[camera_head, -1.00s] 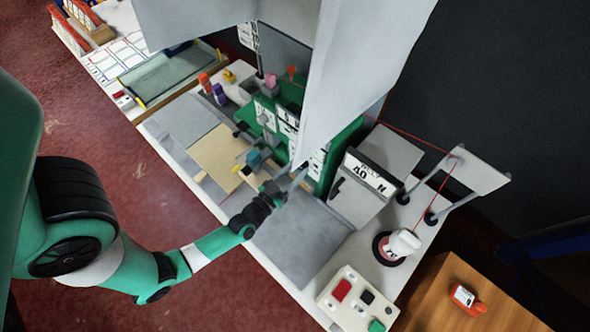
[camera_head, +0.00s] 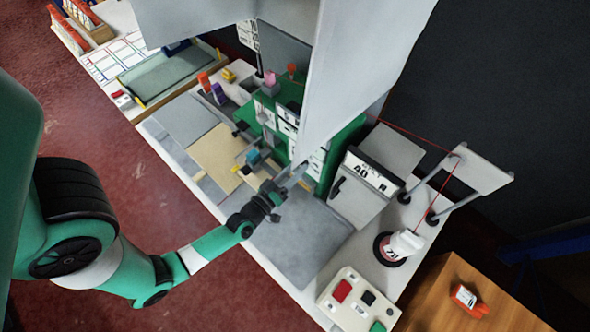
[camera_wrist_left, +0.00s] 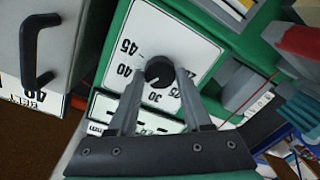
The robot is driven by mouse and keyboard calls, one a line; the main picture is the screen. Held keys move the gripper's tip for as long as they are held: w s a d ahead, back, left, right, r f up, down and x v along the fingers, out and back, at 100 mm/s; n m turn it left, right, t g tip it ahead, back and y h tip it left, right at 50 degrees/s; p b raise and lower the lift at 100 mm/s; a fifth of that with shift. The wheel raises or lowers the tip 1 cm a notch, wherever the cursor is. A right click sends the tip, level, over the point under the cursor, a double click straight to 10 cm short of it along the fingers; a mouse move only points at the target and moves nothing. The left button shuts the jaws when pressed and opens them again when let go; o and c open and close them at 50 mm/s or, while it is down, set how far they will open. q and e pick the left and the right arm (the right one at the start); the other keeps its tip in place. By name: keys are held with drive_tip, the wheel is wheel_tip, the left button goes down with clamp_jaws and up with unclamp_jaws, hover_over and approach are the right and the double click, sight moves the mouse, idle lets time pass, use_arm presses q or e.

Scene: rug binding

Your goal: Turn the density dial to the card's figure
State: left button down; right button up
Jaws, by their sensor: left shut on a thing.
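In the left wrist view the density dial is a round black knob (camera_wrist_left: 159,71) on a white scale plate (camera_wrist_left: 140,35) with figures including 45, 40, 30 and 25. A small pale mark shows on the knob's lower side, toward the 30. The two fingers of my left gripper (camera_wrist_left: 158,80) are shut on the knob from both sides. In the head view my left gripper (camera_head: 292,178) reaches the green machine's front (camera_head: 350,138); the dial is hidden there. I cannot tell which label is the card. My right gripper is not in view.
A grey box (camera_head: 352,203) with a black handle and a "40 N" label (camera_head: 366,174) stands right of the gripper. A grey hanging panel (camera_head: 350,60) hides part of the machine. A thread cone (camera_head: 400,244) and a button box (camera_head: 355,300) stand at the right.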

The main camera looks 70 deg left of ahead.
use_arm(q)
drive_tip(key=shift+n, duration=0.9)
drive_tip(key=shift+c, duration=1.7)
unclamp_jaws()
drive_tip(key=p+v, duration=0.3)
drive_tip(key=v, duration=0.8)
drive_tip(key=shift+s, duration=0.3)
drive_tip(key=shift+d+r, duration=0.1)
